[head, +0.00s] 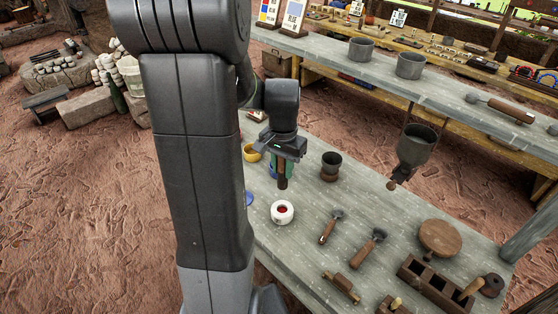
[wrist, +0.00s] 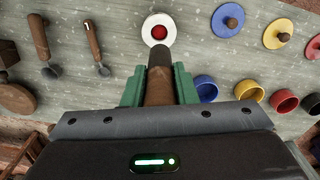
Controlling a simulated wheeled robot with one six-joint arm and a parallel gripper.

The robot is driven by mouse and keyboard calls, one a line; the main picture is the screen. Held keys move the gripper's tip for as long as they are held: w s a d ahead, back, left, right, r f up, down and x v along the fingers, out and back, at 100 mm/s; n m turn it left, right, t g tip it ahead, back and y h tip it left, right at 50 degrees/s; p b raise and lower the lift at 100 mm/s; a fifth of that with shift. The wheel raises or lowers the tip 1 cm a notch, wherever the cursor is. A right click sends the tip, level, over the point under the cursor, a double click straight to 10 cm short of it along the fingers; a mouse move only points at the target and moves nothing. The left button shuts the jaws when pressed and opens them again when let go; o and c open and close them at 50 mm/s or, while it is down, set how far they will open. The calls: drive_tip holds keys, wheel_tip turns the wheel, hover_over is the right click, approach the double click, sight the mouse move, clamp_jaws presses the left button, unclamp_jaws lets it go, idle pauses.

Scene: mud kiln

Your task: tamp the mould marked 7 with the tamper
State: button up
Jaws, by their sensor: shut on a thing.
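My gripper (head: 284,163) is shut on the tamper (head: 283,181), a brown rod with a dark end, and holds it pointing down above the table. In the wrist view the tamper (wrist: 160,85) lies between the green fingers of my gripper (wrist: 160,88). A round white mould (head: 282,212) with red inside stands on the table, in front of the tamper in the head view. In the wrist view the mould (wrist: 159,20) shows just beyond the tamper's tip, and the two look apart. No number on the mould is readable.
Two brown-handled tools (head: 330,228) lie right of the mould. A dark cup (head: 331,160) stands behind, and a funnel (head: 416,146) hangs at the right. A yellow bowl (head: 251,153) and a knobbed blue disc (wrist: 228,20) are near. A wooden crate (head: 437,286) is front right.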

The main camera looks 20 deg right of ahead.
drive_tip(key=shift+s+f+b, duration=0.15)
drive_tip(key=shift+f+b, duration=0.25)
drive_tip(key=shift+f, duration=0.1)
wheel_tip(320, 180, down, 8)
drive_tip(key=b, duration=0.6)
drive_tip(key=shift+f+b, duration=0.9)
drive_tip(key=shift+f, duration=0.45)
idle(2.1)
drive_tip(key=shift+r+p, duration=3.4)
drive_tip(key=shift+r, duration=0.9)
drive_tip(key=shift+s, duration=0.1)
